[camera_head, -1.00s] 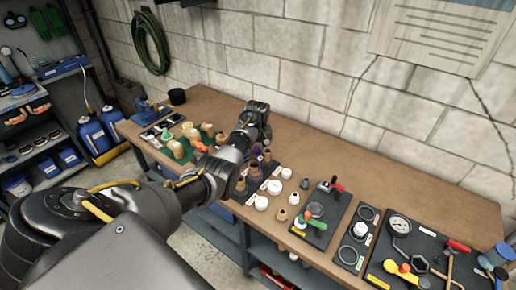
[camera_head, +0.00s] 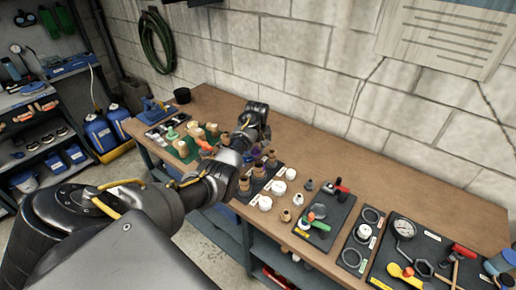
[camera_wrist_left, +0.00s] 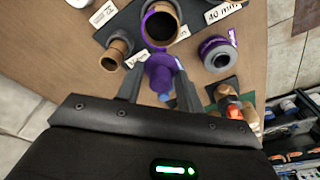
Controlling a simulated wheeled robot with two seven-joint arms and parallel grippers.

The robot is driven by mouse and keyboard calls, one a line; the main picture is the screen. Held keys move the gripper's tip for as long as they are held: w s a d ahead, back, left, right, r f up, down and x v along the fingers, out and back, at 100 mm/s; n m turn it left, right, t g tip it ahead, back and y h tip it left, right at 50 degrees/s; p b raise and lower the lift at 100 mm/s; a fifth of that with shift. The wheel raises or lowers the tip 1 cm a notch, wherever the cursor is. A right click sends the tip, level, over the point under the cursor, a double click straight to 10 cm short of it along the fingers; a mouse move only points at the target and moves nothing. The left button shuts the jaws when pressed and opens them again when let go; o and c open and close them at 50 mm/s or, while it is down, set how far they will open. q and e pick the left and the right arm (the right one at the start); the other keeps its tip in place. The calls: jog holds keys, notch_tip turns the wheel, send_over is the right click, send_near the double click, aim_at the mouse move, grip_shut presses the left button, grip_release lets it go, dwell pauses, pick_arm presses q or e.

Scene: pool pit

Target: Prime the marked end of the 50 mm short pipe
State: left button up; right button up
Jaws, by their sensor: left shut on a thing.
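My left gripper (camera_wrist_left: 160,85) is shut on a purple applicator (camera_wrist_left: 162,72), with a finger on each side of it. The applicator's tip is close to a short brown pipe (camera_wrist_left: 176,10) that stands on a dark mat and has purple on its rim. I cannot tell whether they touch. A second brown pipe (camera_wrist_left: 117,47) stands to the left, and a purple and grey open can (camera_wrist_left: 217,52) is to the right. In the head view my left gripper (camera_head: 251,132) is over the bench, its fingertips largely hidden. My right gripper is not in view.
The wooden bench (camera_head: 330,150) is clear towards the block wall. White fittings (camera_head: 265,203), a red-handled tool on a dark mat (camera_head: 342,188) and a gauge board (camera_head: 404,229) lie to the right. A green mat with several fittings (camera_head: 196,132) lies to the left.

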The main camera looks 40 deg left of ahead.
pick_arm(q)
jog(key=shift+s+a, duration=0.15)
jog(key=shift+s, duration=0.1)
jog(key=shift+s+a, duration=0.1)
jog(key=shift+s, duration=0.15)
jog(key=shift+s, duration=0.2)
jog(key=shift+s, duration=0.25)
jog(key=shift+s, duration=0.15)
jog(key=shift+s, duration=0.25)
jog(key=shift+s+d, duration=0.35)
jog(key=shift+s, duration=0.15)
jog(key=shift+s+d, duration=0.3)
jog(key=shift+s+d, duration=0.15)
jog(key=shift+d, duration=0.1)
